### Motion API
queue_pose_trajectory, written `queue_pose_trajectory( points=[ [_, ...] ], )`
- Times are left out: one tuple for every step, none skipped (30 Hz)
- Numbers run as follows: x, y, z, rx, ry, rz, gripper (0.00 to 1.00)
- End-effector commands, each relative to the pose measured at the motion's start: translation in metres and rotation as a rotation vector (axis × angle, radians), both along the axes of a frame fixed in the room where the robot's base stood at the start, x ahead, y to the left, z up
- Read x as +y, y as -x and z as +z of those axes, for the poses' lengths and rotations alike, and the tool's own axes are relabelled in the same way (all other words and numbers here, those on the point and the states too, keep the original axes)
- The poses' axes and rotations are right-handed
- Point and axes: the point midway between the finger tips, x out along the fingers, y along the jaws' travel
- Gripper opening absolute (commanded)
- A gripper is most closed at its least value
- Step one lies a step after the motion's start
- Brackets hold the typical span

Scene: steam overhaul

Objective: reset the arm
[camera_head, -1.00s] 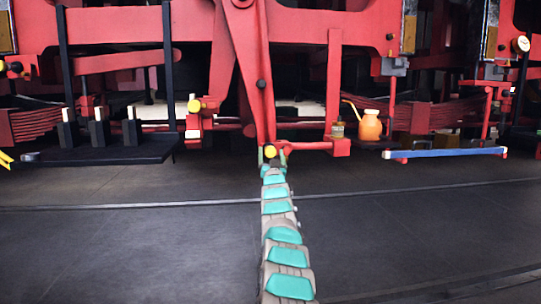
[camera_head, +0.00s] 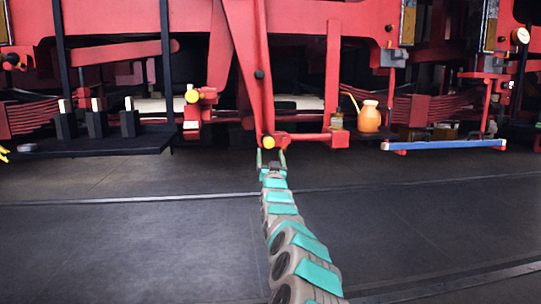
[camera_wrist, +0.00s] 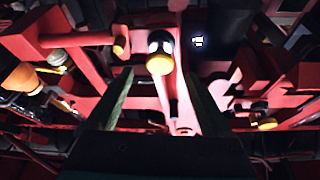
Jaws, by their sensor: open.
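My arm reaches forward across the floor, with my gripper (camera_head: 271,154) at its far end. Its two green fingers are spread apart and nothing is seen held between them. A yellow-capped knob (camera_head: 268,142) at the bottom of the red lever (camera_head: 246,65) is just beyond the fingertips. In the wrist view the fingers of my gripper (camera_wrist: 160,95) stand apart on either side. The yellow-capped knob (camera_wrist: 160,63) shows ahead of the gap between them and appears clear of both.
A black shelf (camera_head: 100,148) with several upright dark blocks hangs at left. At right are an orange oil can (camera_head: 369,118) and a blue bar (camera_head: 445,144). Red machinery fills the space ahead. The dark floor (camera_head: 120,240) in front is open.

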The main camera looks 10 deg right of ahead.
Motion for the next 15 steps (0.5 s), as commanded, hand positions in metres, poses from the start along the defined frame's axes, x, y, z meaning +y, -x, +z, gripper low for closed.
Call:
queue_pose_trajectory(
  points=[
    [0.0,0.0,0.0,0.0,0.0,0.0,0.84],
    [0.0,0.0,0.0,0.0,0.0,0.0,0.84],
    [0.0,0.0,0.0,0.0,0.0,0.0,0.84],
    [0.0,0.0,0.0,0.0,0.0,0.0,0.84],
    [0.0,0.0,0.0,0.0,0.0,0.0,0.84],
    [0.0,0.0,0.0,0.0,0.0,0.0,0.84],
    [0.0,0.0,0.0,0.0,0.0,0.0,0.84],
    [0.0,0.0,0.0,0.0,0.0,0.0,0.84],
    [0.0,0.0,0.0,0.001,0.0,0.0,0.84],
    [0.0,0.0,0.0,0.004,-0.001,0.002,0.84],
    [0.001,0.0,0.0,0.009,-0.006,0.006,0.84],
    [0.003,0.0,-0.001,0.021,-0.013,0.013,0.84],
    [0.006,0.0,-0.001,0.036,-0.02,0.023,0.84],
    [0.009,0.001,-0.002,0.055,-0.031,0.035,0.84],
    [0.014,0.002,-0.002,0.085,-0.046,0.054,0.84]
  ],
)
